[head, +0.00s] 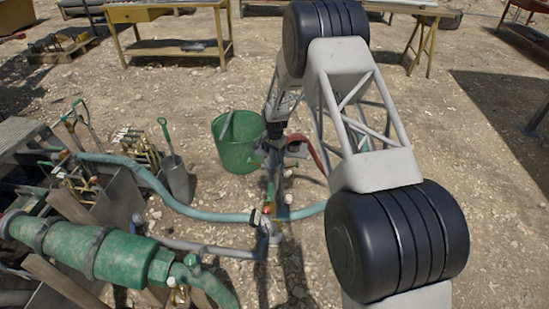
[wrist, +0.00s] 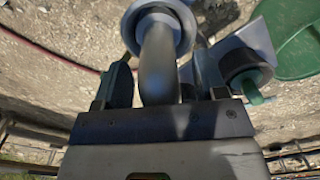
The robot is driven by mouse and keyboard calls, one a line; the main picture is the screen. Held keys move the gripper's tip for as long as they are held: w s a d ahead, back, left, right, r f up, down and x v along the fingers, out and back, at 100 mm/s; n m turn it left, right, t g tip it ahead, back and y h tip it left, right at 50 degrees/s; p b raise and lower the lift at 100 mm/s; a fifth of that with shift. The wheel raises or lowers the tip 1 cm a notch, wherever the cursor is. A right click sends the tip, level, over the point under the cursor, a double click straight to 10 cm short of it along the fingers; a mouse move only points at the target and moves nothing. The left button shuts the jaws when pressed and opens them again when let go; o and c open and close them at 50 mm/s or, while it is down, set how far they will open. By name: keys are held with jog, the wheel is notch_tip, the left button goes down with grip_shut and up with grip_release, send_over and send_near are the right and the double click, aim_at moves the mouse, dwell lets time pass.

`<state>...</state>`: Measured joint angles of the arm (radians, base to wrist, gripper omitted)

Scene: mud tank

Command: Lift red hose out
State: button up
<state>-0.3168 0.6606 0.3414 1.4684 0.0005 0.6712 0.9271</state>
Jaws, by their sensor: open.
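The red hose (head: 319,154) arcs from a fitting on the grey pipework in the head view, and part of it is hidden behind my arm. In the wrist view the red hose (wrist: 55,51) runs along the ground at the left, outside the jaws. My gripper (head: 277,143) is small and partly hidden in the head view, close over the upright pipework. In the wrist view my gripper (wrist: 166,84) is open, with a grey curved pipe (wrist: 158,65) showing between its fingers. I cannot tell whether they touch it.
A green bucket (head: 238,146) stands beside the pipework. A blue-green hose (head: 200,213) crosses the ground left of it. A shovel (head: 173,170), other tools and a large green pump body (head: 90,250) are at the left. Gravel at the right is mostly clear.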

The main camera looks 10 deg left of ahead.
jog(key=shift+c, duration=0.4)
grip_shut()
jog(key=shift+r, duration=0.15)
jog(key=shift+r, duration=4.9)
